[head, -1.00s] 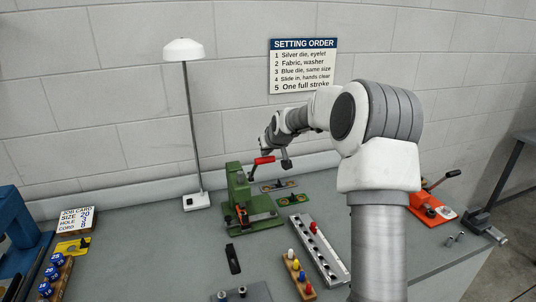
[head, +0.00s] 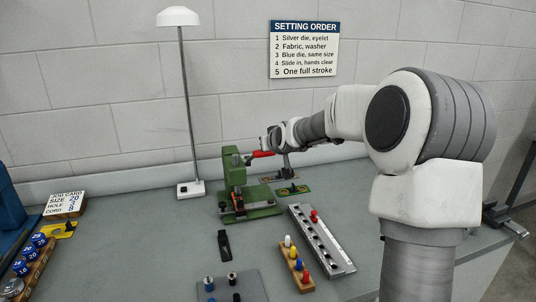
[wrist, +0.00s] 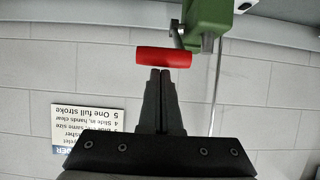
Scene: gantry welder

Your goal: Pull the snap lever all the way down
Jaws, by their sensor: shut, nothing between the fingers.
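The green snap press (head: 236,178) stands on the bench in the head view. Its lever ends in a red grip (head: 263,154), which sticks out to the right near the top of the press. In the wrist view the red grip (wrist: 150,56) lies crosswise just beyond the fingertips, with part of the green press (wrist: 207,16) behind it. My gripper (wrist: 160,71) is shut, with nothing between its fingers. Its tips are at or very near the middle of the grip; I cannot tell whether they touch. In the head view the wrist and the grip partly overlap.
A slotted metal rail (head: 320,240) and a wooden block with coloured pegs (head: 296,265) lie in front of the press. A lamp (head: 186,110) stands left of it. Small green plates (head: 292,190) lie to its right. The wall is close behind.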

